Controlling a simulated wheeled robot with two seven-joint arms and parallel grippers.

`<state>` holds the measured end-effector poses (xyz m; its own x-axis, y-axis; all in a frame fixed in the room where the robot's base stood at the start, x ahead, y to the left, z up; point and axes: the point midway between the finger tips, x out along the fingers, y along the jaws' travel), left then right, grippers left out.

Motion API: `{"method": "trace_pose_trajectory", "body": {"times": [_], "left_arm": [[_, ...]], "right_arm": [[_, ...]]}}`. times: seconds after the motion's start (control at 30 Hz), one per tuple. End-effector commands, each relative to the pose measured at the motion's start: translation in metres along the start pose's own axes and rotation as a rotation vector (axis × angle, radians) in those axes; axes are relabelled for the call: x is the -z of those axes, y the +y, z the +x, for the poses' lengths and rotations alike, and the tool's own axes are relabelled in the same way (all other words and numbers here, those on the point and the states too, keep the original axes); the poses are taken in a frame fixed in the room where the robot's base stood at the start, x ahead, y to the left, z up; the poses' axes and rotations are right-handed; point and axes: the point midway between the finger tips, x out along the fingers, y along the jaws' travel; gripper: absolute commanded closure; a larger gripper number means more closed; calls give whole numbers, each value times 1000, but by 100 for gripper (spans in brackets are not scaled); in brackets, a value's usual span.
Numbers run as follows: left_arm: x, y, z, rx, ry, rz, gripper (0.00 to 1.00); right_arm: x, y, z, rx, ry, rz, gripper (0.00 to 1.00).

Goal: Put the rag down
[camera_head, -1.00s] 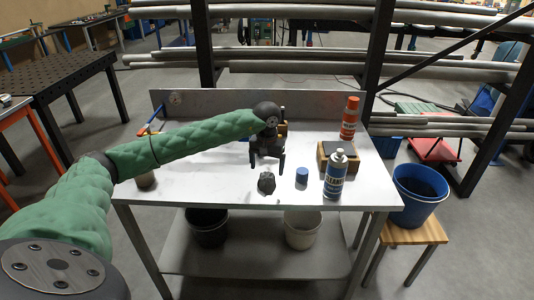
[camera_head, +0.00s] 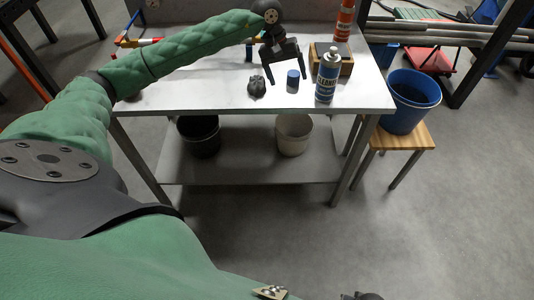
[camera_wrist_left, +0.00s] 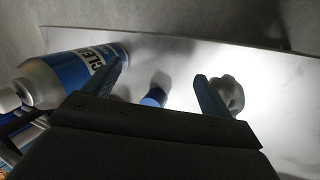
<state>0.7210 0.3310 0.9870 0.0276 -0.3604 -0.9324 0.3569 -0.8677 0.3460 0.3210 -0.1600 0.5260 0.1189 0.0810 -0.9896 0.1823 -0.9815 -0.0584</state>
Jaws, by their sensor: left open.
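The rag (camera_head: 256,86) is a dark grey crumpled lump resting on the pale tabletop near its front edge. My left gripper (camera_head: 288,80) is open and empty, with its fingers pointing down to the right of the rag, in front of or above a small blue cylinder (camera_head: 292,86). In the left wrist view the rag (camera_wrist_left: 232,92) lies just outside the right-hand finger, which partly hides it. The blue cylinder (camera_wrist_left: 154,97) shows between the two fingers there. My right gripper does not show.
A blue-and-white cleaner can (camera_head: 327,78) stands right of the gripper; a wooden block (camera_head: 345,65) and an orange can (camera_head: 344,20) are behind it. A blue bucket (camera_head: 410,100) sits on a wooden stool (camera_head: 405,138).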

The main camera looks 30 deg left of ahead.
Motion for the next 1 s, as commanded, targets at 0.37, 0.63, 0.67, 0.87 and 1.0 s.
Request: {"method": "trace_pose_trajectory", "body": {"times": [0.37,0.63,0.67,0.87,1.0], "left_arm": [[-75,138,90,-682,-395,-565,16],[-89,183,106,-1077,-828,-1181,16],[-88,183,107,-1116,-882,-1258,16],[-72,163,132,-1325,-1249,-1796,16],[-64,130,162,-1426,-1485,-2155,16]], "right_arm": [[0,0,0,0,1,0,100],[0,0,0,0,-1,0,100],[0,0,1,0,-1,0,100],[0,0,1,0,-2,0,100],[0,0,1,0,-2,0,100]]}}
